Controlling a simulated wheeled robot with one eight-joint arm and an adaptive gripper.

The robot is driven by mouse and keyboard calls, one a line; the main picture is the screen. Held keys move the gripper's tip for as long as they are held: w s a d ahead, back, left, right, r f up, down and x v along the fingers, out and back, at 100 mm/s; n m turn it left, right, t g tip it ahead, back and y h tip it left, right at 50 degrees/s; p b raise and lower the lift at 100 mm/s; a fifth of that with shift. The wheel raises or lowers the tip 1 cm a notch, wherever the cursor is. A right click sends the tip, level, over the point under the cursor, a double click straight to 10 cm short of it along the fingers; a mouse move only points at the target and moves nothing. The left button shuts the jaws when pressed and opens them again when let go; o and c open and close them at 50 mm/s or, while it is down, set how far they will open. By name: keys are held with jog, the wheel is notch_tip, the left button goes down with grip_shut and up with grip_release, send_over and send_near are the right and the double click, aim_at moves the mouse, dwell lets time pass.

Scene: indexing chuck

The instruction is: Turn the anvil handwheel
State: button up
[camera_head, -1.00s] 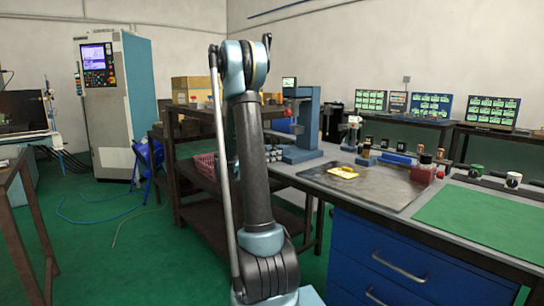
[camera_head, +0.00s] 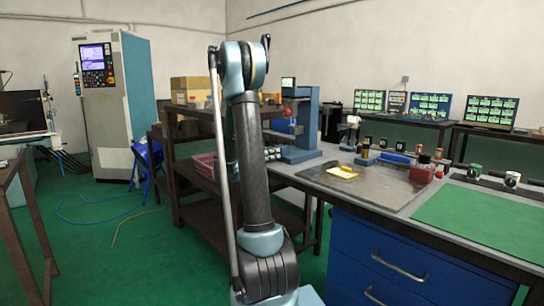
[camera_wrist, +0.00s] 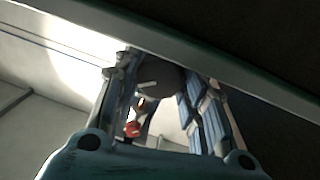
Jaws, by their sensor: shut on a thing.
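A blue upright stand (camera_head: 305,120) with a small display (camera_head: 289,82) and a red knob (camera_head: 287,112) stands at the back left of the bench, partly behind my arm. In the head view my arm hides my gripper. In the wrist view my gripper (camera_wrist: 160,98) has its two fingers around a dark rounded part (camera_wrist: 160,78), which looks like the anvil handwheel, and is shut on it. The far edge of this part is in shadow. A red knob (camera_wrist: 132,129) shows below it, close to the left finger.
A dark shelf rack (camera_head: 190,190) stands left of the bench. A dark bar (camera_wrist: 200,50) crosses the top of the wrist view.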

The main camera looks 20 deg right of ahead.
jog(key=n, duration=0.5)
jog(key=shift+w+a, duration=0.3)
jog(key=shift+n+t, duration=0.3)
jog(key=shift+n, duration=0.1)
jog(key=shift+f, duration=0.1)
jog(key=o, duration=1.1)
jog(key=shift+c, duration=0.2)
jog(key=shift+s+d, duration=0.1)
jog(key=shift+s, duration=0.1)
jog(key=v, duration=0.8)
jog(key=shift+w, duration=0.15)
